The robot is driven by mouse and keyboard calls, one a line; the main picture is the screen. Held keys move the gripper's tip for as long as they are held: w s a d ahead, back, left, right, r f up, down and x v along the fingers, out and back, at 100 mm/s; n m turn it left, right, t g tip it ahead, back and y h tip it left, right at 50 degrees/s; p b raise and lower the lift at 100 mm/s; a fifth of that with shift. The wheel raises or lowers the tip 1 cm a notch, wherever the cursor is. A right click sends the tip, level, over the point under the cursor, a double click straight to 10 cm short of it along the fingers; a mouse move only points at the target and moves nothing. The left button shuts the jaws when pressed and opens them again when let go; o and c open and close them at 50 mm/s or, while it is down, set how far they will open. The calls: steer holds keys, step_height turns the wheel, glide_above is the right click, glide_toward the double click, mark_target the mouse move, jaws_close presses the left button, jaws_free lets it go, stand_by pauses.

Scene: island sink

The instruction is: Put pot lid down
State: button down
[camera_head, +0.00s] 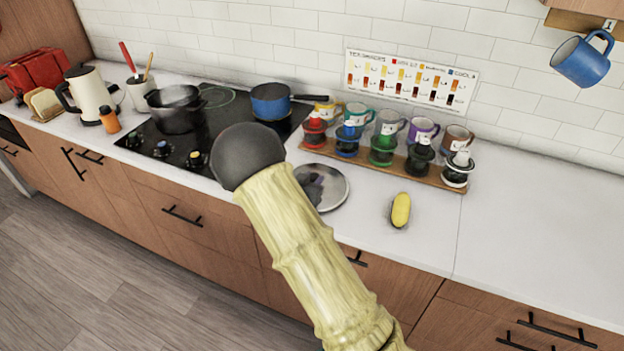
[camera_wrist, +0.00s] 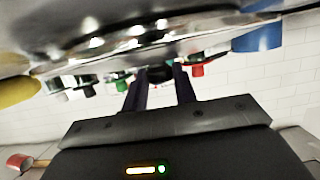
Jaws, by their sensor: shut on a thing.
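The pot lid (camera_head: 334,188), a round shiny metal disc, is low at the counter's front, right of the stove. My arm hides its left part, and I cannot tell whether it touches the counter. In the wrist view the lid (camera_wrist: 110,22) fills the top as a reflective surface. My gripper (camera_wrist: 160,76) is shut on the lid's dark knob (camera_wrist: 158,72). In the head view my arm hides the gripper.
A dark pot (camera_head: 177,112) and a blue pan (camera_head: 270,103) stand on the black stove (camera_head: 135,138). A wooden board (camera_head: 452,184) with several mugs and colored-lid jars is behind the lid. A yellow object (camera_head: 401,210) lies to its right. The counter further right is clear.

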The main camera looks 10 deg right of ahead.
steer(key=c, duration=1.5)
jaws_free()
steer(key=shift+f, duration=0.15)
steer(key=shift+c, duration=0.2)
steer(key=o, duration=0.4)
steer(key=shift+r, duration=0.25)
steer(key=b+v, duration=0.1)
steer(key=v, duration=1.1)
steer(key=shift+d, duration=0.1)
